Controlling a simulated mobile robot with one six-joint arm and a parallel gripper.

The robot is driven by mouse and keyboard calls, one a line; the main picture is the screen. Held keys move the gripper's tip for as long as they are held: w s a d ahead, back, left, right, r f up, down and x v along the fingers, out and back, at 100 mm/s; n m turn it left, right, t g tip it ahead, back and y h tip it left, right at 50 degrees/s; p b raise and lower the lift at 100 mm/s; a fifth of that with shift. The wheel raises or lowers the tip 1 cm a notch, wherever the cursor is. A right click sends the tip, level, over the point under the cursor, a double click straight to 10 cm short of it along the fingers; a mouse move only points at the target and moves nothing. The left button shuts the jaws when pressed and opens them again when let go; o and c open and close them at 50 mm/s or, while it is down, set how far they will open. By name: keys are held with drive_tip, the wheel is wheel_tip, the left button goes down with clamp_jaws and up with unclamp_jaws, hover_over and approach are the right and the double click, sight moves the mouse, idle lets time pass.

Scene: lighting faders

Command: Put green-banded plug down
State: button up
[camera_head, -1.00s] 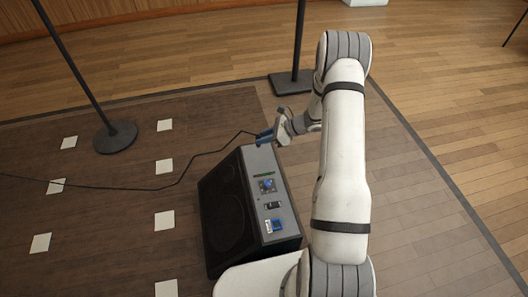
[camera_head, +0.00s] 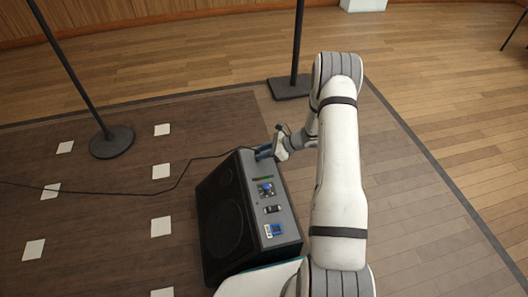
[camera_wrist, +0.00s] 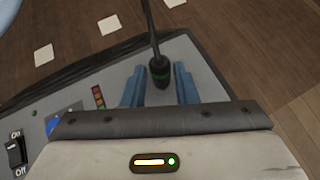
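The green-banded plug (camera_wrist: 160,72) is black with a green ring and shows in the wrist view, over the far end of the speaker box's grey panel (camera_wrist: 205,85). Its black cable runs up and away. My gripper (camera_wrist: 160,84) has its blue fingers on either side of the plug, with a narrow gap showing on each side. It looks open around the plug. In the head view my gripper (camera_head: 263,153) is at the far end of the speaker box (camera_head: 226,215), where the plug cannot be made out. Whether the plug's lower end touches the panel is hidden.
The panel carries a blue knob (camera_head: 266,190), a black switch (camera_head: 272,209) and a blue socket (camera_head: 275,230). A black stand base (camera_head: 111,142) is at left, another (camera_head: 290,88) behind. The cable (camera_head: 130,192) crosses the dark floor among white squares.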

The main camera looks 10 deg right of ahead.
drive_tip(key=o, duration=0.4)
